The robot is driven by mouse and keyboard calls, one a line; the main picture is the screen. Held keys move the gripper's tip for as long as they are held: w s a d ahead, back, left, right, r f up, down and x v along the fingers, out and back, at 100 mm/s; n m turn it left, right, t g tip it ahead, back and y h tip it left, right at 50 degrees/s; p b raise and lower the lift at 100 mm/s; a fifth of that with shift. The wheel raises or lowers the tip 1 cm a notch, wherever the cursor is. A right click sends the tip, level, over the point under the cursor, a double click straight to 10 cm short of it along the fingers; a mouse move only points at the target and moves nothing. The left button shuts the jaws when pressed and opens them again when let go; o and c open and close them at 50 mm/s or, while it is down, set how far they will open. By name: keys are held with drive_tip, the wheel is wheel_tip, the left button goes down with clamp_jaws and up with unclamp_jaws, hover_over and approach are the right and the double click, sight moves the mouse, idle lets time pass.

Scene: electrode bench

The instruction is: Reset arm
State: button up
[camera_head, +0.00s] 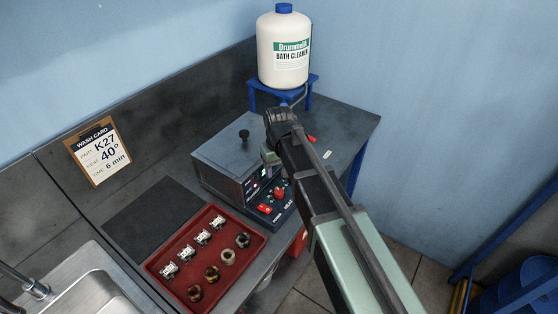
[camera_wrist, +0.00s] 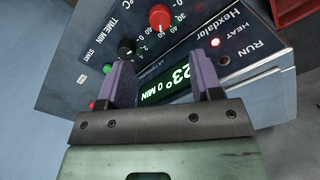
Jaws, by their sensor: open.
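My gripper (camera_wrist: 164,82) is open and empty. Its two purple-padded fingers stand apart in front of the control panel of the bath unit (camera_wrist: 190,45). I cannot tell whether they touch it. The panel has a red knob (camera_wrist: 160,17), a black knob (camera_wrist: 126,47), a green start button (camera_wrist: 106,68) and a green display (camera_wrist: 166,92) reading 23° and 0 min, partly hidden by the fingers. A red light (camera_wrist: 216,42) is lit near the heat label. In the head view the grey bath unit (camera_head: 225,160) stands on the bench, and my arm reaches it from the lower right.
A red tray (camera_head: 215,250) with several metal-and-white parts and rings lies left of the unit. A white cleaner bottle (camera_head: 284,50) stands on a blue stand (camera_head: 257,88) behind. A wash card (camera_head: 98,150) leans at the back left. A sink (camera_head: 85,285) is at the lower left.

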drive_tip(key=s+d+f+m+b, duration=0.3)
drive_tip(key=s+d+m, duration=0.1)
drive_tip(key=s+d, duration=1)
drive_tip(key=d, duration=0.3)
drive_tip(key=shift+s+d+f, duration=0.15)
drive_tip(key=shift+s+d, duration=0.1)
drive_tip(key=shift+s, duration=0.1)
